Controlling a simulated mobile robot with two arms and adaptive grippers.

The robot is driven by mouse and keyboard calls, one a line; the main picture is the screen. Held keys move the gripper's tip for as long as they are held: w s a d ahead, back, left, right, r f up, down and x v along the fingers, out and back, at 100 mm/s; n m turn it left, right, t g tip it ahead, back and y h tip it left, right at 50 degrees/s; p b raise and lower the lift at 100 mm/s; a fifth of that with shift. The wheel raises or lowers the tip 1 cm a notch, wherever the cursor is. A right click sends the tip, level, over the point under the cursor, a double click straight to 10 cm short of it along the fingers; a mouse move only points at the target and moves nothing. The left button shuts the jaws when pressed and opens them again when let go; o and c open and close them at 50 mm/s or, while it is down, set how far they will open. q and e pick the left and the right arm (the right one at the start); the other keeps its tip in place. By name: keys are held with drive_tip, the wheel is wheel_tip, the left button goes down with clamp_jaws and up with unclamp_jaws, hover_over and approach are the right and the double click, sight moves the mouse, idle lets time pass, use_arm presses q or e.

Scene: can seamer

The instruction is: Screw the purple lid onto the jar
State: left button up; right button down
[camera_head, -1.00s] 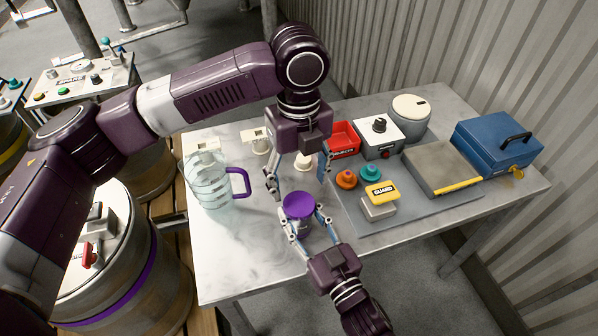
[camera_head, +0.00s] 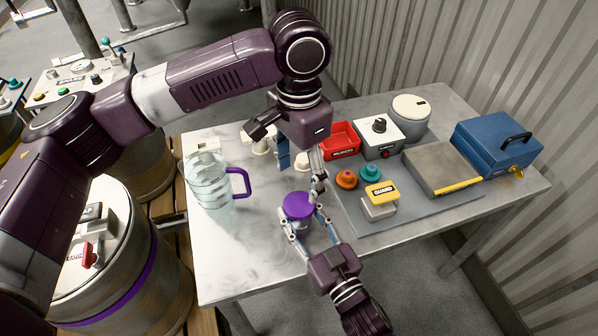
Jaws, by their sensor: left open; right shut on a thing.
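The purple lid (camera_head: 298,206) sits on top of the jar (camera_head: 301,228) near the front middle of the table. Whether it is threaded on cannot be told. My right gripper (camera_head: 307,230) comes from the front and is shut on the jar, with a finger on each side below the lid. My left gripper (camera_head: 300,172) is above and behind the lid, pointing down. It is open, with nothing between its fingers. One left finger hangs near the lid's back right edge; the picture does not settle whether it touches. The other finger is partly hidden.
A clear pitcher (camera_head: 211,184) with a purple handle stands left of the jar. A yellow guard block (camera_head: 381,195), orange knob (camera_head: 346,179) and teal knob (camera_head: 370,174) lie to the right. A red bin (camera_head: 342,140) and blue case (camera_head: 497,142) stand behind. The front-left table is clear.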

sight(299, 204)
use_arm(q)
drive_tip(key=shift+n, duration=0.4)
drive_tip(key=shift+f, duration=4)
drive_tip(key=shift+c, duration=0.3)
drive_tip(key=c, duration=1.1)
drive_tip(key=o, duration=1.3)
drive_tip(key=shift+r, duration=0.15)
